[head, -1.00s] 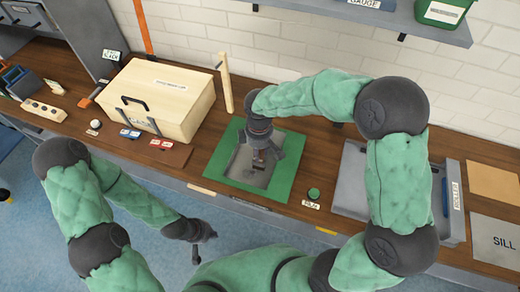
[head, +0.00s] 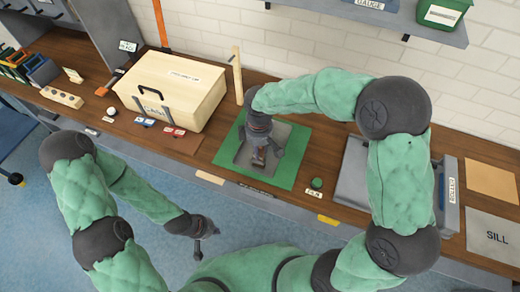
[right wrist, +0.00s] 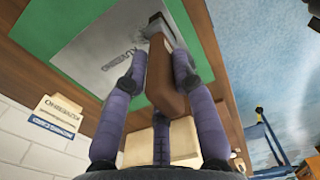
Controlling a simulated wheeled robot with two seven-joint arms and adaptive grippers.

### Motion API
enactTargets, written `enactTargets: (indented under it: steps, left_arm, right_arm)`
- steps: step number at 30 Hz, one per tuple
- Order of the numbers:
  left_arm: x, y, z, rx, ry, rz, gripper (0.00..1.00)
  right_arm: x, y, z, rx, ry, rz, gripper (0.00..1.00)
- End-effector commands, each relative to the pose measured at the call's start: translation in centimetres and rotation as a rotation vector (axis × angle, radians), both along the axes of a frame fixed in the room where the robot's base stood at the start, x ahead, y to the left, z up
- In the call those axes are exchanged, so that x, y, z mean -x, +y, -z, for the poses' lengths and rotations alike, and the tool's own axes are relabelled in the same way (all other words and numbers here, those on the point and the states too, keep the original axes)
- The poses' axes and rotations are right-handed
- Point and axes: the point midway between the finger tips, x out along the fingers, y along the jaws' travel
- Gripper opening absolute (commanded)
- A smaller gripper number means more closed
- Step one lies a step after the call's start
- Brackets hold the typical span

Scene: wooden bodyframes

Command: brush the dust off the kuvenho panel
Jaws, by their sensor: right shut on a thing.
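The grey kuvenho panel (head: 293,139) lies flat on a green mat (head: 299,162) on the wooden bench. In the right wrist view, the panel (right wrist: 105,68) shows its KUVENHO lettering. My right gripper (head: 260,153) is over the panel, pointing down. It is shut on a brush with a brown wooden handle (right wrist: 165,82). The brush's head end is at the panel surface or just above it; I cannot tell if it touches. Dust is hard to make out. My left gripper (head: 198,243) hangs over the floor in front of the bench, its jaw state unclear.
A large wooden case (head: 170,90) stands left of the mat, with a thin wooden post (head: 237,76) behind. A small green round pad (head: 316,184) sits right of the mat. A grey tray (head: 352,167) and a SILL plate (head: 492,235) lie further right.

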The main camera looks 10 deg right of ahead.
Motion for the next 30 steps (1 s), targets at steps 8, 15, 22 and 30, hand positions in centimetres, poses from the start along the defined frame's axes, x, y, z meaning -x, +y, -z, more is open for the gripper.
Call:
enactTargets:
  steps: [8, 15, 22, 30]
  left_arm:
    - [0.0, 0.0, -2.4, 0.000, 0.001, -0.001, 0.00]
    - [0.0, 0.0, -3.5, 0.000, 0.001, -0.001, 0.00]
    - [0.0, 0.0, -3.5, 0.000, 0.001, -0.001, 0.00]
    - [0.0, 0.0, -3.5, 0.000, 0.001, -0.001, 0.00]
  right_arm:
    - [-0.3, 0.3, -3.0, -0.001, -0.002, 0.003, 0.00]
    - [-0.4, 0.4, -4.5, 0.000, -0.001, 0.005, 0.00]
    - [-0.4, 0.4, -4.4, 0.000, -0.001, 0.006, 0.00]
    - [-0.4, 0.4, -4.5, 0.000, -0.001, 0.006, 0.00]
